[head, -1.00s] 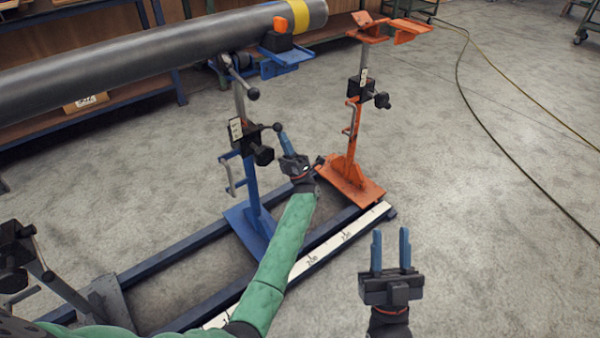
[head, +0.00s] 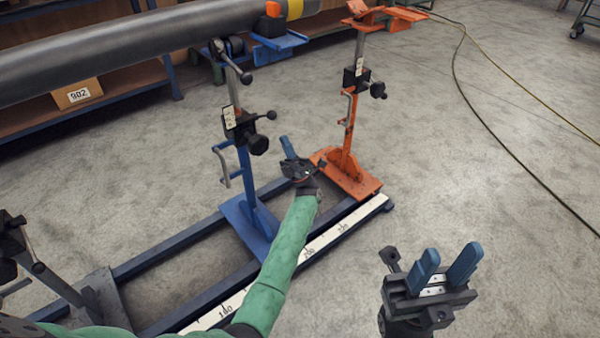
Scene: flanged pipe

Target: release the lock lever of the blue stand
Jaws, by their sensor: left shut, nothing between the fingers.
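The blue stand (head: 247,180) stands upright on the rail frame, under the right part of the dark pipe (head: 120,58). Its black clamp block (head: 240,127) has a lock lever with a ball end (head: 271,115) pointing right and slightly up. A dark round knob sits just below it. My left gripper (head: 287,144) is shut and empty, just below and right of the lever's ball, with a small gap visible between them. My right gripper (head: 445,264) is open and empty, over the floor at lower right.
An orange stand (head: 345,150) stands right of the blue one on the same rails. A white scale strip (head: 325,238) runs along the front rail (head: 187,318). A shelf with a box marked 902 (head: 77,94) is behind.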

